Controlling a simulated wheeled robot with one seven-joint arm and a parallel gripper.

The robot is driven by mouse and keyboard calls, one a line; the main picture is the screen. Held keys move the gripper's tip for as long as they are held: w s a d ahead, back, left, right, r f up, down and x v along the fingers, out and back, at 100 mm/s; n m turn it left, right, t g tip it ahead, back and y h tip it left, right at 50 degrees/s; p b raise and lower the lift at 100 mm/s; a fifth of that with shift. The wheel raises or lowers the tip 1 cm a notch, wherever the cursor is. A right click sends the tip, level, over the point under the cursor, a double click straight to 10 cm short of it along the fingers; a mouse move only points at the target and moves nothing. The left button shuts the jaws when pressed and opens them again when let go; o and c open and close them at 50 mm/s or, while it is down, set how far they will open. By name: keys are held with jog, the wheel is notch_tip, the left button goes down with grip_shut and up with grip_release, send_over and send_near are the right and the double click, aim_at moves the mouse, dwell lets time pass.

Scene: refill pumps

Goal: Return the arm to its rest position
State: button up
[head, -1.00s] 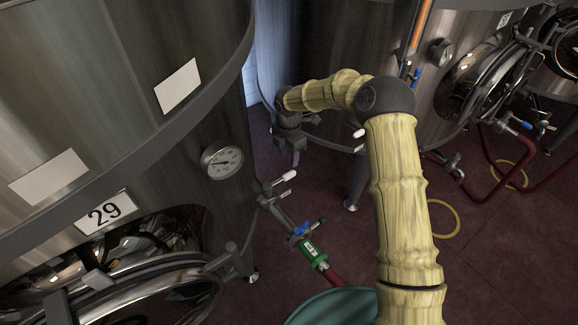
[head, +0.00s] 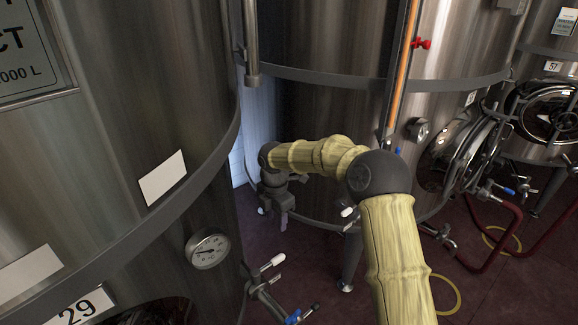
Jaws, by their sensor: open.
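My arm, with pale yellow ribbed links and dark joints, rises from the lower right and bends left at a dark elbow in the head view. My gripper (head: 273,215) hangs at the far end of the arm, pointing down and open, with no object seen in it. It is in the gap between the near left tank (head: 150,90) and the tank behind (head: 335,120). The gripper is small and dark here, so its fingers show poorly.
The near tank carries a round gauge (head: 208,249) and a white-handled valve (head: 270,263) at its lower right. Red hoses (head: 497,245) and a yellow hose loop (head: 447,296) lie at the right. Dark red floor (head: 310,262) shows between the tanks.

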jog(key=s+d+r+m+t, duration=0.1)
jog(key=s+d+r+m, duration=0.1)
jog(key=s+d+m, duration=1)
jog(key=s+d+r+m+t, duration=0.1)
jog(key=s+d+r+m, duration=0.1)
jog(key=s+d+m, duration=1)
jog(key=s+m, duration=0.1)
jog(key=m, duration=0.2)
jog(key=shift+s+d+r+t, duration=0.15)
jog(key=shift+d+r+t, duration=0.15)
jog(key=shift+d+r, duration=0.05)
